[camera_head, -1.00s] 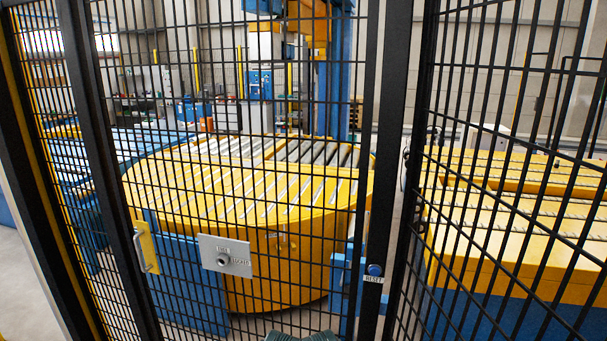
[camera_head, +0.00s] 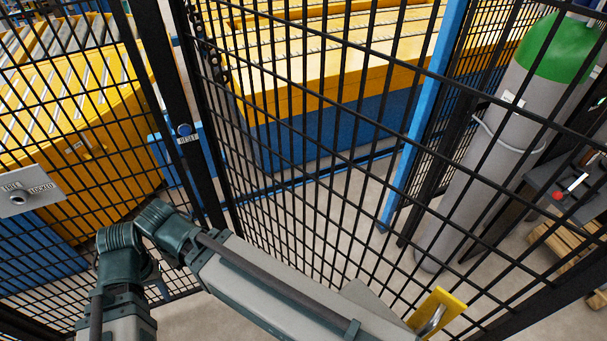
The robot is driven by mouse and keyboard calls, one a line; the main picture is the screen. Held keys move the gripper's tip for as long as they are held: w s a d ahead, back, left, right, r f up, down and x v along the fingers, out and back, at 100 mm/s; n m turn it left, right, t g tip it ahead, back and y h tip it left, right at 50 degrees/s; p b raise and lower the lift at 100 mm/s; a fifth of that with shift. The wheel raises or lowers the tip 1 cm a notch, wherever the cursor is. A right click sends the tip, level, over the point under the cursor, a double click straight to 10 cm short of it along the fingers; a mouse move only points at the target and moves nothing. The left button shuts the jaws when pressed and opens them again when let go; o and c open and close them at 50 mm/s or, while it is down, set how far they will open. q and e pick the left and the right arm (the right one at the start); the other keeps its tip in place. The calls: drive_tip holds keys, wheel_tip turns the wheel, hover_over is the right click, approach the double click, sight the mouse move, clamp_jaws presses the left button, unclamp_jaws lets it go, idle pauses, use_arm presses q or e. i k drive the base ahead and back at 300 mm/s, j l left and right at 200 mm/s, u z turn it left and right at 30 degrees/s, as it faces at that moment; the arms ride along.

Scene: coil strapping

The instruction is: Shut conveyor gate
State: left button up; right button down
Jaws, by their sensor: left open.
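The conveyor gate (camera_head: 300,180) is a black mesh panel with a diagonal brace. It stands swung open, running from the dark post (camera_head: 172,90) toward the lower right. Its yellow handle plate (camera_head: 450,303) with a pale grip is near the bottom edge. My left arm crosses low in the picture from the left, in front of the mesh. Its far end, with my left gripper (camera_head: 412,328), is close beside the handle plate at the bottom edge. The gripper is open and its fingers are mostly hidden; I cannot tell whether they touch the grip. My right gripper is out of view.
Yellow conveyors (camera_head: 290,98) stand behind the mesh. A green-topped gas cylinder (camera_head: 490,150) and a pallet (camera_head: 565,250) are at right.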

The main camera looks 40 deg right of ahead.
sight(440, 309)
drive_tip(key=i+j, duration=0.1)
drive_tip(key=j, duration=0.45)
drive_tip(key=i+j, duration=0.1)
drive_tip(key=j, duration=0.45)
drive_tip(key=z, duration=3.55)
